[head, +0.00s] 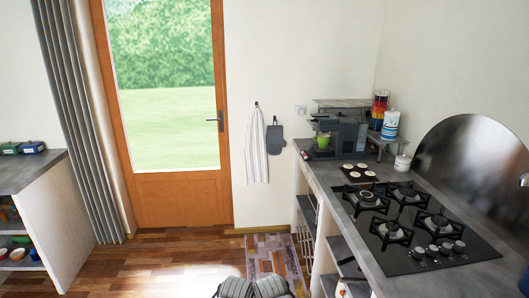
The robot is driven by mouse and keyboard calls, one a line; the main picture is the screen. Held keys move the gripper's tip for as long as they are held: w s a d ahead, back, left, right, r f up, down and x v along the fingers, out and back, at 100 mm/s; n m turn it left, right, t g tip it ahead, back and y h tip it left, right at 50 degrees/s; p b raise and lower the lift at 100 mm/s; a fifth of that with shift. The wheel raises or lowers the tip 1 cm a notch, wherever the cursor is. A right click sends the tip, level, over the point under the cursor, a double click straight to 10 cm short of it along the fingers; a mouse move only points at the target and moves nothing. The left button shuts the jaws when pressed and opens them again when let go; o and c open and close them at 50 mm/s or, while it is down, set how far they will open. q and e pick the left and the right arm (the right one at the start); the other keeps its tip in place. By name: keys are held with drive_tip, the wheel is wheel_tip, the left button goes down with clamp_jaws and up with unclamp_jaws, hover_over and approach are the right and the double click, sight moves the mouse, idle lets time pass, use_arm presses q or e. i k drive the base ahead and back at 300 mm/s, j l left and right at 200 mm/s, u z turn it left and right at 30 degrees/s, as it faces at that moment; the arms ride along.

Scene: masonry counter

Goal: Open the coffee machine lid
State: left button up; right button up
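The coffee machine (347,136) is a dark grey and black unit at the far end of the grey counter, against the back wall. A green cup (322,141) stands at its front left side. The machine is small in the head view, and I cannot tell clearly how its lid stands. Neither of my grippers can be made out. Two dark ribbed parts at the bottom edge of the head view look like parts of my own body, well short of the machine.
A dark tray (347,178) with several white cups lies before the machine. A black gas hob (450,250) fills the nearer counter. A shelf (382,144) holding jars stands right of the machine. The wooden floor (150,270) left of the counter is open, with a patterned rug (272,256).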

sight(323, 118)
drive_tip(key=i, duration=1.8)
drive_tip(key=i+j+z, duration=0.1)
drive_tip(key=i+z, duration=0.25)
drive_tip(key=i, duration=0.15)
drive_tip(key=i+j+z, duration=0.25)
drive_tip(key=i+z, duration=0.15)
drive_tip(key=i+j+z, duration=0.35)
drive_tip(key=i, duration=0.2)
